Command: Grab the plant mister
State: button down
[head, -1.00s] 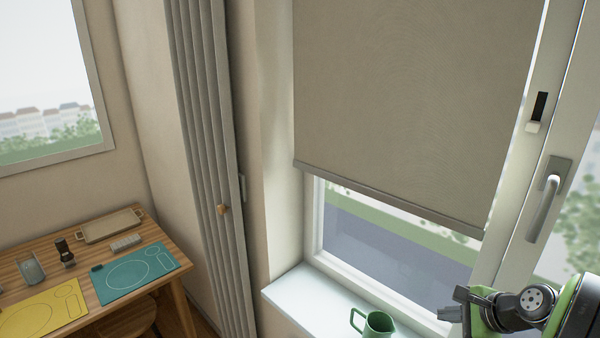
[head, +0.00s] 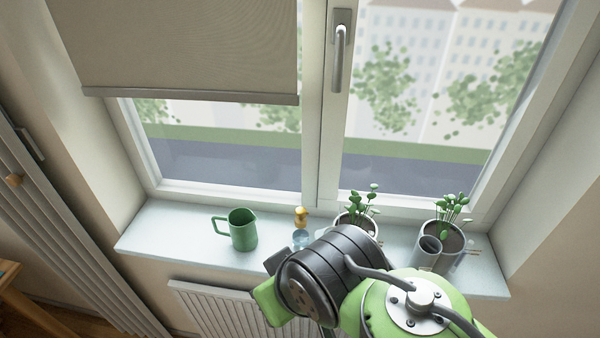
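The plant mister (head: 301,236) stands upright on the white windowsill (head: 180,232). It has an amber spray head and a clear bluish body. It is between the green jug and a potted plant, just behind my arm in the picture. My green and black arm covers the lower middle and right of the head view, close to the mister's lower right. My gripper's fingers do not show; they are hidden behind the arm or out of frame.
A green jug (head: 243,231) stands left of the mister. Two potted plants (head: 358,222) (head: 449,238) stand to the right, with a grey cylindrical container (head: 427,250) beside the right one. A radiator (head: 215,305) is below the sill. The sill's left end is clear.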

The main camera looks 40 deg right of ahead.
aim_at(300, 236)
jog(key=z, duration=0.9)
